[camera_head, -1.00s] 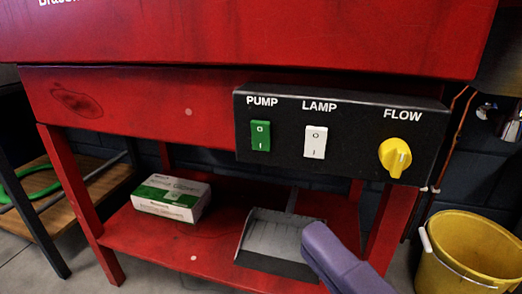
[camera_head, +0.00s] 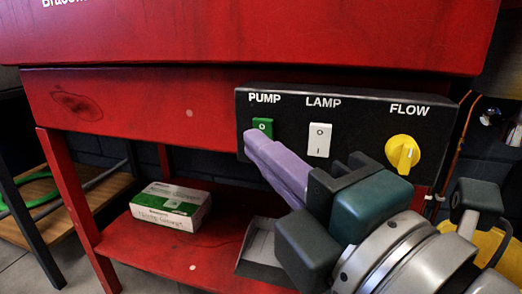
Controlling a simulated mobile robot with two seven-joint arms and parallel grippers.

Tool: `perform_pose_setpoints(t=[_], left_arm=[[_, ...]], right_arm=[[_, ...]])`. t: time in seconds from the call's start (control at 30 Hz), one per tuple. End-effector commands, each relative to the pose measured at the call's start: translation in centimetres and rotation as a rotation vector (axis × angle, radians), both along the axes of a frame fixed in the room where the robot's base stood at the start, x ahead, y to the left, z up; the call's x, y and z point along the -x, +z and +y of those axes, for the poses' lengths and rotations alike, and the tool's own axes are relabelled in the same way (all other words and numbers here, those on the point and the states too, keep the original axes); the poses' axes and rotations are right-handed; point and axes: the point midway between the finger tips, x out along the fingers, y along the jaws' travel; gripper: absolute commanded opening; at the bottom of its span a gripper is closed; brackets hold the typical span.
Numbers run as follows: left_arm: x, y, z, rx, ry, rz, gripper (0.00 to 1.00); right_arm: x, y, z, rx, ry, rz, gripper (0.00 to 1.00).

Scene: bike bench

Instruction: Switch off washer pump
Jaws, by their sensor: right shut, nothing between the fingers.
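The black control panel (camera_head: 374,121) is on the front of the red washer (camera_head: 140,105). Its green PUMP rocker switch (camera_head: 263,124) is at the left, with the "O" end showing at the top and the lower part hidden. My right gripper (camera_head: 250,137) is shut and empty, its purple fingers reaching from the lower right to the switch's lower part. I cannot tell whether the tips touch it. The white LAMP switch (camera_head: 320,139) is just right of the fingers. The yellow FLOW knob (camera_head: 403,154) is at the panel's right. My left gripper is not in view.
A white and green box (camera_head: 170,206) sits on the red lower shelf (camera_head: 140,250). A grey dustpan (camera_head: 262,245) beside it is partly covered by my right arm. A yellow bucket (camera_head: 497,255) stands at the lower right, mostly hidden behind my arm.

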Motion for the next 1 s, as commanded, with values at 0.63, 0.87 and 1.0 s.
perform_pose_setpoints(t=[0.63,0.87,1.0], left_arm=[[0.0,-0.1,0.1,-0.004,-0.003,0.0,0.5],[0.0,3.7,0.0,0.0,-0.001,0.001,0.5],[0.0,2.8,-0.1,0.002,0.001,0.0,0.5]], right_arm=[[-1.7,0.4,-0.6,-0.003,0.0,0.007,0.0],[-2.5,1.2,-0.8,-0.03,0.0,0.094,0.0],[-2.4,0.5,-0.8,-0.03,0.0,0.087,0.0]])
